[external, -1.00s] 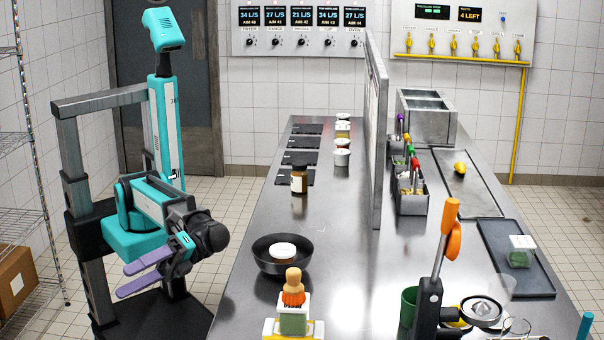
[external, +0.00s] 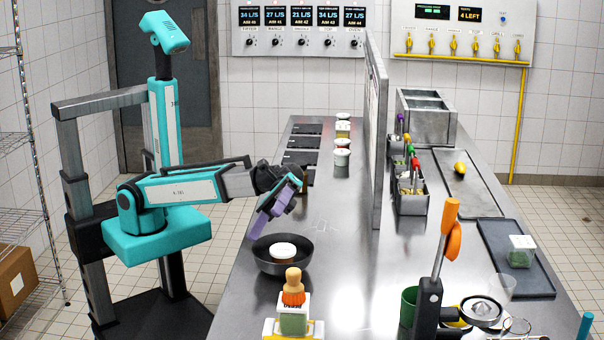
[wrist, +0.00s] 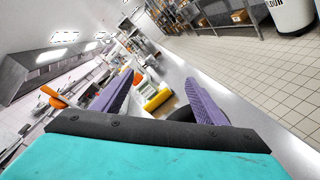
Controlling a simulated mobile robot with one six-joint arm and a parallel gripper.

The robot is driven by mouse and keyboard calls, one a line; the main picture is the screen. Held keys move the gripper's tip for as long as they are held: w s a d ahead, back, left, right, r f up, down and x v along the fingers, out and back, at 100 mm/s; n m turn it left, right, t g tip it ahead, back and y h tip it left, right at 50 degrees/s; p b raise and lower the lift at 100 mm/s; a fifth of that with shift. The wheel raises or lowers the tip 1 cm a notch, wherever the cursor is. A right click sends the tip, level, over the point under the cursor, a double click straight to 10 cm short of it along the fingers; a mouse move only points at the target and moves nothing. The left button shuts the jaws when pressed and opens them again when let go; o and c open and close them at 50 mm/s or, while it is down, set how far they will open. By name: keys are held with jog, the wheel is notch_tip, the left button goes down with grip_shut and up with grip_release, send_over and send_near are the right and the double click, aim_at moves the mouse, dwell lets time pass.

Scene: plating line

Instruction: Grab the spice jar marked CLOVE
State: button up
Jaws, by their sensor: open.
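My gripper (external: 268,216) is over the near left part of the steel counter, its purple fingers pointing down just behind a dark bowl. In the wrist view its two fingers (wrist: 160,80) are spread apart with nothing held between them. No label reading CLOVE is legible, so I cannot tell which jar is the clove. A brown jar seen earlier on the counter is now mostly or wholly hidden behind my gripper.
A metal divider (external: 377,130) splits the counter (external: 335,225) lengthwise. Dark mats (external: 303,142) line the back left edge. The counter right of the bowl is clear.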

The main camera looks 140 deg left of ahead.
jog(key=s+a+r+n+t+y, duration=0.15)
jog(key=s+a, duration=0.25)
jog(key=a, duration=0.7)
jog(key=s+a+r+n+t+y, duration=0.1)
jog(key=s+a+n+t+y, duration=0.2)
jog(key=a, duration=0.7)
jog(key=s+a+r+n+y+b, duration=0.15)
jog(key=s+a+n+y, duration=0.4)
jog(key=s+a, duration=1.2)
jog(key=s+a+n+y+b, duration=0.1)
jog(key=s+a+n+y, duration=0.15)
jog(key=s+a, duration=0.4)
jog(key=s+d+f+n+b, duration=0.1)
jog(key=s+f, duration=0.2)
jog(key=s+d+f+n+g+h+b, duration=0.1)
jog(key=s+d+f+n, duration=0.1)
jog(key=s, duration=0.2)
jog(key=s+d+f+n+g+h+b, duration=0.1)
jog(key=s+f, duration=0.2)
jog(key=shift+s+d+f+n, duration=0.3)
jog(key=shift+s+n, duration=0.05)
jog(key=shift+s+d+f+g, duration=0.15)
jog(key=shift+s+g, duration=0.1)
jog(key=shift+w+h, duration=0.1)
jog(key=shift+h, duration=0.15)
jog(key=shift+b+x, duration=1.05)
jog(key=shift+x, duration=3.2)
jog(key=shift+w, duration=0.15)
